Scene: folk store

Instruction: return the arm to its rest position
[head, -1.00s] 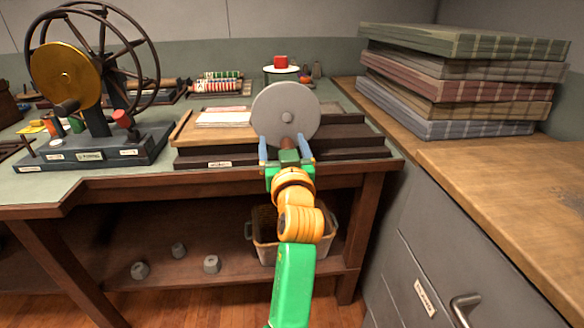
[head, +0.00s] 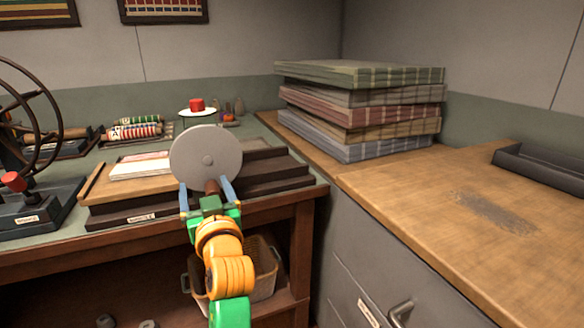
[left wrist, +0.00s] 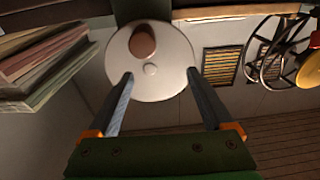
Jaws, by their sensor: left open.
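My left arm reaches up from the bottom of the head view, green and orange. Its gripper (head: 208,188) is open, with two blue-grey fingers spread in front of a round grey disc (head: 205,155) on the workbench. In the left wrist view the fingers (left wrist: 160,85) stand apart at either side of the pale disc (left wrist: 150,85), with no object clearly held. A brown round knob (left wrist: 142,42) shows on the disc's upper part in that view. I cannot tell whether the fingers touch the disc. My right gripper is not in view.
The workbench holds a dark wooden stand (head: 275,172), a wheel machine (head: 30,190) at left and a red-topped item (head: 197,106). A basket (head: 262,275) sits below the bench.

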